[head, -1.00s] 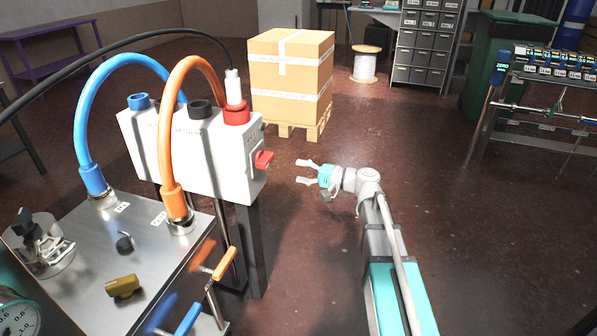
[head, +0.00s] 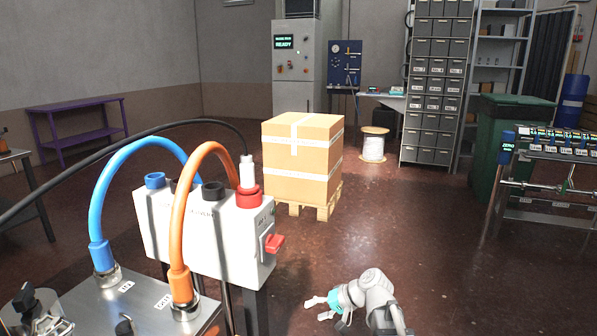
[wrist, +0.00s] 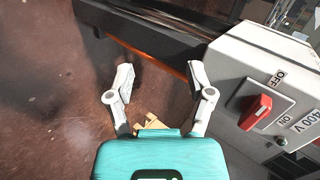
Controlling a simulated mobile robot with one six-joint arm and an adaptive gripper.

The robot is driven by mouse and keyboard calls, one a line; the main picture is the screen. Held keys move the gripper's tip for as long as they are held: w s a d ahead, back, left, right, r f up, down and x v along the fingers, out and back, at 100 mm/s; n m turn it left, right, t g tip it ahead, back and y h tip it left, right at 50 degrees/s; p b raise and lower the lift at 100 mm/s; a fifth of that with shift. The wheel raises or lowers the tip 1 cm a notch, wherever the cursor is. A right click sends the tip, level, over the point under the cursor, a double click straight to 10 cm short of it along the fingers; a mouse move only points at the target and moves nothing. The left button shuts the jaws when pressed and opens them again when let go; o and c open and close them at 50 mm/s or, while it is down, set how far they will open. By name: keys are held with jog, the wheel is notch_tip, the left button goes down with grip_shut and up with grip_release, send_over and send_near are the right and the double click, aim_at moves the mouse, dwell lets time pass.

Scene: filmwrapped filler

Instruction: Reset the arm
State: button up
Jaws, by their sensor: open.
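My gripper (head: 318,307) is at the bottom middle of the head view, with its fingers pointing left. In the wrist view my gripper (wrist: 157,88) has its two fingers spread wide with nothing between them. The fingers are apart from the white switch box (head: 207,237), which stands to their left in the head view. The box's red switch handle (head: 273,243) is on its right face. In the wrist view the handle (wrist: 255,111) is to the right of the fingers, beside OFF, ON and 400 V labels. Most of my arm is cut off below the head view.
A metal-topped unit (head: 140,308) with blue (head: 99,200) and orange hoses (head: 176,230) fills the lower left. A taped carton (head: 301,160) on a pallet (head: 318,207) stands behind my gripper. A rack (head: 555,165) is at the right. Open floor lies between.

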jog(key=s+d+f+n+g+h, duration=0.1)
jog(key=s+d+f+h, duration=0.2)
jog(key=s+d+h, duration=0.25)
jog(key=s+d+f+g+h, duration=0.2)
jog(key=s+d+f+h, duration=0.25)
jog(key=s+d, duration=0.2)
notch_tip(320, 180, up, 34)
jog(key=p, duration=3.4)
jog(key=shift+w+r, duration=0.25)
jog(key=shift+w, duration=0.2)
